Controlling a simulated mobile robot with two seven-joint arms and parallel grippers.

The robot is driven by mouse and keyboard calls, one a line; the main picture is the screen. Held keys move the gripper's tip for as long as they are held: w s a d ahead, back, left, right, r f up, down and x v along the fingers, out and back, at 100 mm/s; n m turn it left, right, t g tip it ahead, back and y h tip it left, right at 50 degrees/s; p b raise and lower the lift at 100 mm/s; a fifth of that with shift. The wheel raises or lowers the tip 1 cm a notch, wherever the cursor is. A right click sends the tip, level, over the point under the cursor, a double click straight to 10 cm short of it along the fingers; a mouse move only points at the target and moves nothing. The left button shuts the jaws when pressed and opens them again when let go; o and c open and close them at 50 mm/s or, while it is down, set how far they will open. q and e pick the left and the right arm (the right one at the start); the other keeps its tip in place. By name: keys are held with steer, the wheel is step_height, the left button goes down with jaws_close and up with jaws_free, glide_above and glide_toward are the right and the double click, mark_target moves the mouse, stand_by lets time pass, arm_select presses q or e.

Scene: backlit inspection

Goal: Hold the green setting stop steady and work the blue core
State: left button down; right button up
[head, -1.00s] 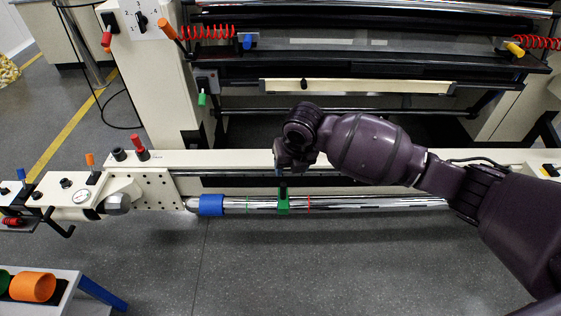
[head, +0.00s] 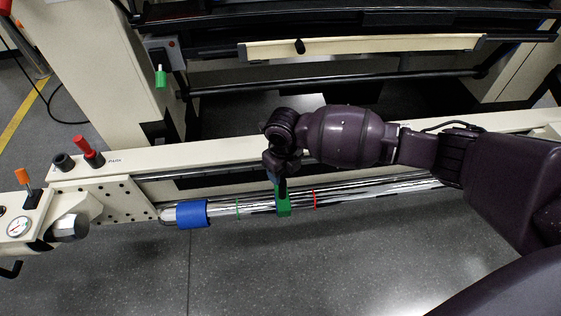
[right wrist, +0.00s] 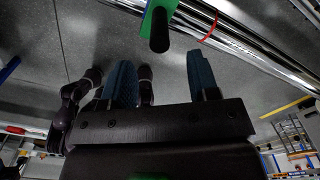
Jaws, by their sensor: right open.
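The green setting stop (head: 283,198) sits on the shiny bar (head: 335,195), between a thin green mark and a red mark (head: 315,199). The blue core (head: 192,214) is a blue sleeve around the bar's left end. My right gripper (head: 276,178) is at the stop's upper side, its fingers partly hidden by my wrist. In the right wrist view its two blue-grey fingers (right wrist: 162,72) are apart and empty. The stop's black knob (right wrist: 160,32) shows just beyond the gap between the fingertips. My left gripper does not show in the head view.
A cream beam (head: 240,149) runs behind the bar. At left are a red-handled lever (head: 88,150), an orange-handled lever (head: 27,182) and a dial gauge (head: 18,227). A green handle (head: 160,77) hangs behind. The floor (head: 300,275) in front is clear.

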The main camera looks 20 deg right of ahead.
mark_target(283, 179)
step_height(283, 179, down, 7)
steer(key=shift+r+b, duration=0.15)
steer(key=shift+b, duration=0.85)
jaws_close()
